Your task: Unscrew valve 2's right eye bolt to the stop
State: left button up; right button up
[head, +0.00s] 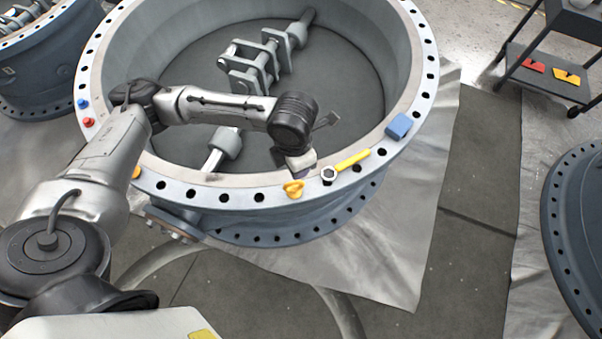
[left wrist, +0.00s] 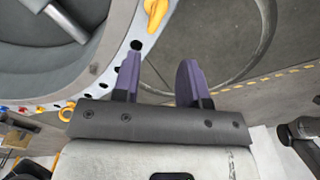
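The large grey valve ring (head: 230,197) fills the middle of the head view; no number on it is readable. Its right eye bolt (head: 293,188) is yellow-orange and stands on the near flange. It appears to be the yellow piece at the top of the left wrist view (left wrist: 155,12). A second orange eye bolt (head: 136,172) is partly hidden by my left arm; it shows as a ring in the wrist view (left wrist: 66,112). My left gripper (left wrist: 158,80) is open and empty, its purple fingers apart from the right eye bolt. In the head view it (head: 303,172) hangs just above that bolt. My right gripper is not in view.
A yellow-handled tool (head: 352,160) with a pale ring end lies on the flange just right of the eye bolt, and a blue block (head: 399,126) sits farther right. Red (head: 88,122) and blue (head: 83,103) pieces are at the left. A cart (head: 545,75) stands back right.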

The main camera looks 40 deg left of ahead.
aim_at(297, 182)
pick_arm(q)
jog(key=f+m+b, duration=0.1)
jog(key=f, duration=0.3)
jog(key=f+m+b, duration=0.1)
jog(key=f+b, duration=0.1)
jog(key=f, duration=0.1)
jog(key=f+b, duration=0.2)
jog(key=f, duration=0.2)
jog(key=shift+w+f+m, duration=0.25)
jog(key=shift+f+m, duration=0.05)
jog(key=shift+m, duration=0.1)
jog(key=shift+f+b, duration=0.55)
jog(key=shift+f, duration=0.45)
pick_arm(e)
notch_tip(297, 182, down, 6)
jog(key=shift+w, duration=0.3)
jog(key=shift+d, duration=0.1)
pick_arm(q)
grip_shut()
